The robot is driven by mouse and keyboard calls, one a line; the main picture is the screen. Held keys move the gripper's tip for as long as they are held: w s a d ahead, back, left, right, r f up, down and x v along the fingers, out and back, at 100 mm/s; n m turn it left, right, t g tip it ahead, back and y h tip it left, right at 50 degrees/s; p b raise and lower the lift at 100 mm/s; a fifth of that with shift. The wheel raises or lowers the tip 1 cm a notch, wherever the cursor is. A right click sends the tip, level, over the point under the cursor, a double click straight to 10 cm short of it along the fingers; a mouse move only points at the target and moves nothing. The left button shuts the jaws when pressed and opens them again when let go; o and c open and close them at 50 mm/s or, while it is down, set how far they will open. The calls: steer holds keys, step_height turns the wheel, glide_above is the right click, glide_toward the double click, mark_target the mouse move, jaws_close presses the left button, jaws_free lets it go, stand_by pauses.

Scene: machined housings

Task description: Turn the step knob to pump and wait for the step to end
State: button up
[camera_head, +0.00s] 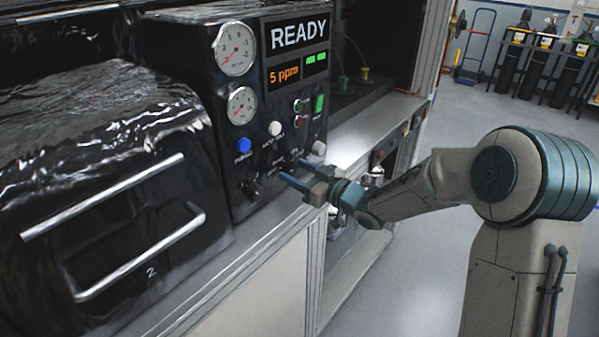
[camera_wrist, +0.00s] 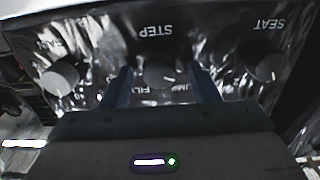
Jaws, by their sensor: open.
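The black control panel (camera_head: 275,150) has a READY display (camera_head: 298,35) and a "5 ppm" readout (camera_head: 284,75). In the wrist view, the step knob (camera_wrist: 160,74) is dark and round with a small pale mark at its lower right. The STEP label shows upside down above it; FILL and a partly covered PUMP label show below it. My gripper (camera_wrist: 160,84) is open, with one blue finger on each side of the step knob and a visible gap to it. In the head view my gripper (camera_head: 300,181) is at the panel's lower part and hides the knob.
A pale knob (camera_wrist: 60,78) and the SEAT knob (camera_wrist: 265,68) flank my fingers. Gauges (camera_head: 234,48), a blue knob (camera_head: 243,145) and a white knob (camera_head: 275,128) are higher on the panel. A black unit with chrome handles (camera_head: 140,250) stands left. Open floor (camera_head: 480,110) lies right.

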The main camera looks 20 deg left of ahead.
steer(key=shift+c, duration=0.3)
steer(key=c, duration=0.9)
steer(key=shift+d, duration=0.15)
